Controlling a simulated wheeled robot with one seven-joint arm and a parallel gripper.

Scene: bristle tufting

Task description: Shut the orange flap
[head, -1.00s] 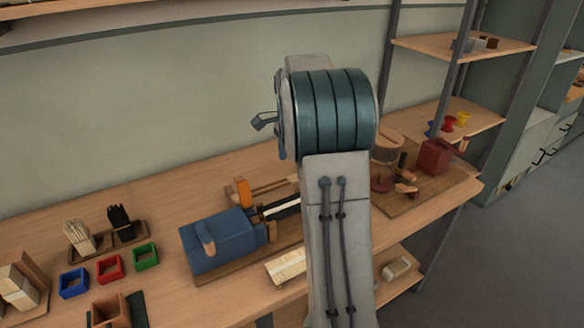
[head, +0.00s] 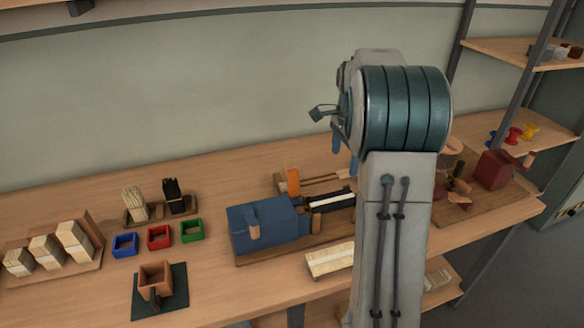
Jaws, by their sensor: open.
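The orange flap (head: 293,181) stands upright, raised, at the back of the blue machine (head: 264,226) on the workbench. A dark slotted track with a pale strip (head: 331,201) runs right from the machine. My gripper (head: 346,152) shows only in part, as two blue fingers beside my arm's big teal joint, the rest hidden behind it. The fingers are apart, with nothing seen between them. In the picture they are above and to the right of the flap, not touching it. My arm hides the right end of the track.
Blue, red and green boxes (head: 159,237) and a bristle holder (head: 154,212) stand left of the machine. A brown cup (head: 155,279) sits on a dark mat in front. A pale block tray (head: 330,260) lies at the front edge. A dark red device (head: 495,168) stands right.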

